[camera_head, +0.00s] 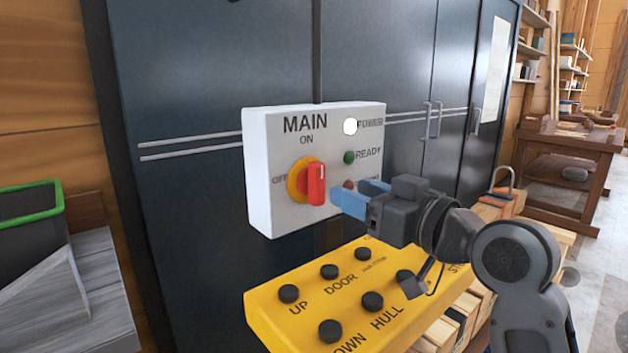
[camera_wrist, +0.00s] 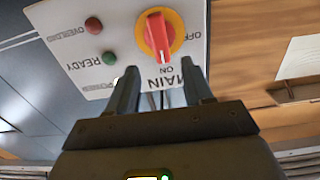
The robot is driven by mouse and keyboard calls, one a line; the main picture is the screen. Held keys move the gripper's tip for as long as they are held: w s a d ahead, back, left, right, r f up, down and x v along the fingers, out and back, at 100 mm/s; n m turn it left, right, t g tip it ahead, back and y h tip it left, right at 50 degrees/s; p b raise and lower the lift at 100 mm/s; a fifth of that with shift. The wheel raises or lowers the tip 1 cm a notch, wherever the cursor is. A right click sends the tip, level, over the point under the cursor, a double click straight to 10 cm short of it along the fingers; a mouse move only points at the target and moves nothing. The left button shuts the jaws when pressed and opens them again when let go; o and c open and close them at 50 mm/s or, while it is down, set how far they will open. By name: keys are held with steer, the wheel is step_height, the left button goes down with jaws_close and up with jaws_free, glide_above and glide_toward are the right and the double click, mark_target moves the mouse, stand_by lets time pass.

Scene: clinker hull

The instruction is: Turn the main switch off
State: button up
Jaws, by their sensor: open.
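The main switch (camera_head: 315,184) is a red handle on a round yellow plate, set on a white box (camera_head: 276,218). Its handle stands upright, in line with the ON label above; OFF is to its left. The wrist view shows the switch (camera_wrist: 158,34) upside down, beyond the fingertips, its handle pointing at ON. My gripper (camera_head: 357,198) is open, its blue fingers just right of the switch in the head view. In the wrist view my gripper (camera_wrist: 161,75) has nothing between its fingers, and the handle lines up with the gap. I cannot tell whether a finger touches it.
The white POWER lamp (camera_head: 350,127) and green READY lamp (camera_head: 349,157) are right of the switch. A red lamp (camera_wrist: 94,25) is marked OVERLOAD. A yellow panel (camera_head: 265,306) with several black buttons lies below my gripper. Dark cabinets (camera_head: 190,70) stand behind the box.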

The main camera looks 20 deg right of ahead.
mark_target(322, 175)
steer(key=x, duration=0.2)
steer(key=p+x, duration=0.1)
steer(key=x, duration=0.2)
steer(key=r+x, duration=0.1)
steer(key=x, duration=0.2)
steer(key=shift+a, duration=0.1)
steer(key=shift+c, duration=0.2)
jaws_close()
